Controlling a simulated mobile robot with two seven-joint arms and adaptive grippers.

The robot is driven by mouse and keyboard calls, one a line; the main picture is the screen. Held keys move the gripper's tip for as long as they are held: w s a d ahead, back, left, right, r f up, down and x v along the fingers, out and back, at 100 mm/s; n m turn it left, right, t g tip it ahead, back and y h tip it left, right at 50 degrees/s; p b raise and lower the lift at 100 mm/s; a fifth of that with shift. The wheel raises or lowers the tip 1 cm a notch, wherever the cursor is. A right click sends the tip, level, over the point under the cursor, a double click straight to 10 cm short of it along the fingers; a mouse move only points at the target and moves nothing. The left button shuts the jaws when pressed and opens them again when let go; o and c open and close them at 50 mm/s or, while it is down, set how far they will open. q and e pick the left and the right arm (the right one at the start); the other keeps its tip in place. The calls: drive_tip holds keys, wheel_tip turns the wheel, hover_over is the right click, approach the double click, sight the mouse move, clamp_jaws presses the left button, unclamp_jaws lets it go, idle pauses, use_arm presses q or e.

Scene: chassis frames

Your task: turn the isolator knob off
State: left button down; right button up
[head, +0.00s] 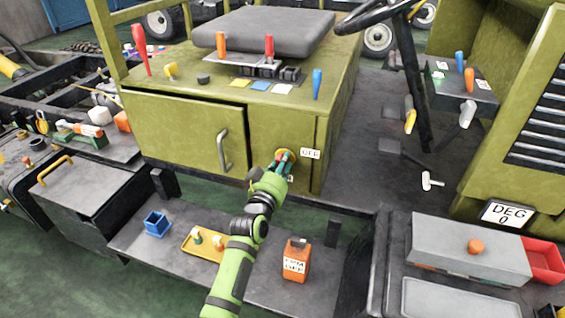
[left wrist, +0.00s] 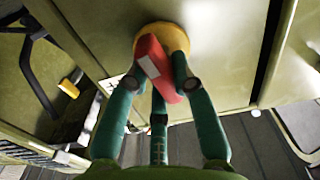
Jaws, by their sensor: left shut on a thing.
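The isolator knob is a red bar handle on a round yellow base, on the front panel of the olive-green seat box. In the left wrist view the red handle (left wrist: 155,66) lies aslant on the yellow base (left wrist: 174,38). My left gripper (head: 284,158) is at the knob in the head view and covers most of it. Its green fingers are shut around the red handle, also seen in the left wrist view (left wrist: 160,78). A white label reading "OFF" (head: 310,154) is just right of the knob. My right gripper is not in view.
A cabinet door with a metal handle (head: 223,150) is left of the knob. Below, a dark step holds a blue bin (head: 157,223), a yellow tray (head: 190,244) and an orange tagged block (head: 296,261). A sign reads "DEG 0" (head: 507,213) at right.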

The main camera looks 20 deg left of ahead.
use_arm(q)
drive_tip(key=n+p, duration=0.1)
drive_tip(key=n, duration=0.2)
drive_tip(key=shift+a+r+n, duration=0.1)
drive_tip(key=shift+r+n, duration=0.05)
drive_tip(key=shift+n, duration=0.15)
drive_tip(key=n+p, duration=0.1)
drive_tip(key=n, duration=0.2)
drive_tip(key=shift+a+n, duration=0.15)
drive_tip(key=shift+n, duration=0.15)
drive_tip(key=n, duration=0.4)
drive_tip(key=shift+a+n+p, duration=0.15)
drive_tip(key=shift+n+p, duration=0.15)
drive_tip(key=shift+p, duration=0.1)
drive_tip(key=n, duration=0.4)
drive_tip(key=shift+a+f, duration=0.1)
drive_tip(key=shift+f, duration=0.1)
drive_tip(key=shift+n, duration=0.3)
drive_tip(key=c, duration=1)
unclamp_jaws()
drive_tip(key=shift+c, duration=0.2)
drive_tip(key=shift+s, duration=0.1)
